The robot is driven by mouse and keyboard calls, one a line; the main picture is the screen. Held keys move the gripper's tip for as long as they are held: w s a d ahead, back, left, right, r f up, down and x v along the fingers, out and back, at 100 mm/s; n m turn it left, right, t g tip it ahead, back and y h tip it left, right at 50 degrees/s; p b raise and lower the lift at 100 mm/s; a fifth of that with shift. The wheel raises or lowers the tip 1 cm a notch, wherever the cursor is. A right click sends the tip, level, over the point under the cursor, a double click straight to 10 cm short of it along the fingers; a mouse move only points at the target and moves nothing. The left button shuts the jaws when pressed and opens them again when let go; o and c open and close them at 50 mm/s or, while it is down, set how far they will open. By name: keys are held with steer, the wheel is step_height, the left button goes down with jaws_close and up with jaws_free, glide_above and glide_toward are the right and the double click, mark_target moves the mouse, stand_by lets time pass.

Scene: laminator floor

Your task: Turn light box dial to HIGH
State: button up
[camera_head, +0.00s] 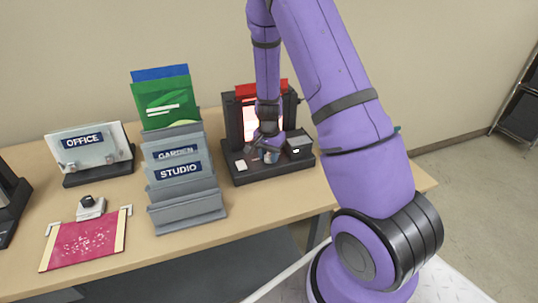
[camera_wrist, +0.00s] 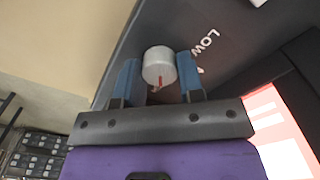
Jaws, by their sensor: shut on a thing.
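The light box (camera_head: 231,124) is a dark upright unit with a glowing panel and a flat base, at the right of the table. Its dial (camera_wrist: 158,62) is a pale grey round knob with a red mark on its side, seen in the wrist view. No HIGH label is visible. My gripper (camera_wrist: 159,78) has its blue fingertips on either side of the dial, shut on it. In the head view my gripper (camera_head: 268,154) is low over the base, and the dial is not clearly seen.
Left of the light box stand a grey stepped rack (camera_head: 187,213) with GARDEN and STUDIO signs, and an OFFICE sign holder (camera_head: 98,178). A magenta sheet (camera_head: 84,241) lies at the front left. A small dark box (camera_head: 299,146) sits at the base's right side.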

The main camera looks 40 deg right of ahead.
mark_target(269, 155)
steer(key=shift+m, duration=0.6)
steer(key=o, duration=0.9)
steer(key=shift+r, duration=0.1)
step_height(269, 155, up, 11)
steer(key=shift+f, duration=0.15)
stand_by(0.4)
